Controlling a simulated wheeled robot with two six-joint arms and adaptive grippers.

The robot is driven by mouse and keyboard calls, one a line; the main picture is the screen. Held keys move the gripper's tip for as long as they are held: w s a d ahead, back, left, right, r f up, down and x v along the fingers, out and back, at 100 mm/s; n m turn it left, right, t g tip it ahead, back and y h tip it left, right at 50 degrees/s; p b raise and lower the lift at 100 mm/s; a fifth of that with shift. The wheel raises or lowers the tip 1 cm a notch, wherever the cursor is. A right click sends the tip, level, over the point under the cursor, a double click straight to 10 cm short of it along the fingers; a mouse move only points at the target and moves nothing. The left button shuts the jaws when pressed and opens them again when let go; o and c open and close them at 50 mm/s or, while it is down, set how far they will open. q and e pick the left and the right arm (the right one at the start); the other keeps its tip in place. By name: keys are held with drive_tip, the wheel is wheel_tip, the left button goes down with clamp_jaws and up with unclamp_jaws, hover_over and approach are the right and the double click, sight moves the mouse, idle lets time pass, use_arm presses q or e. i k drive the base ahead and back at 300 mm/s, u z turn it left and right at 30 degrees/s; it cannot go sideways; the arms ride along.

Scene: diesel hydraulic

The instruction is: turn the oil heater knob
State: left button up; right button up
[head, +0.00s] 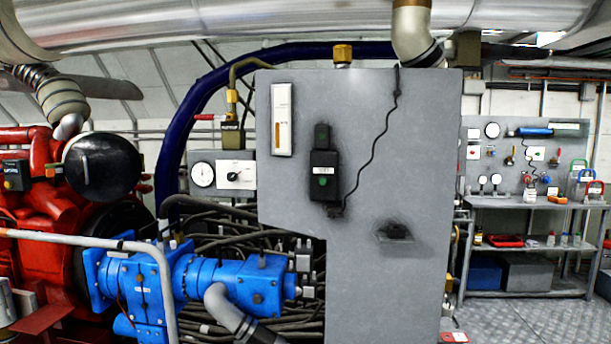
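A grey panel box on the left side of the tall cabinet carries a round white gauge (203,174) and a white plate with a small dark knob (234,176). A black switch box (323,175) with a green button and a small label is on the cabinet's front face. The labels are too small to read, so I cannot tell which control is the oil heater knob. Neither of my grippers shows in the head view.
The grey cabinet (400,150) fills the middle. A blue pump (190,285), a red engine (35,220) and a grey handrail (90,238) stand at the left. Metal shelves (530,202) with gauges and tools are at the right, beside open chequered floor (530,320).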

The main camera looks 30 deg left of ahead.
sight(232, 176)
drive_tip(key=z, duration=0.2)
drive_tip(key=i, duration=1.25)
drive_tip(key=u, duration=0.5)
drive_tip(key=i, duration=0.9)
drive_tip(key=u, duration=0.8)
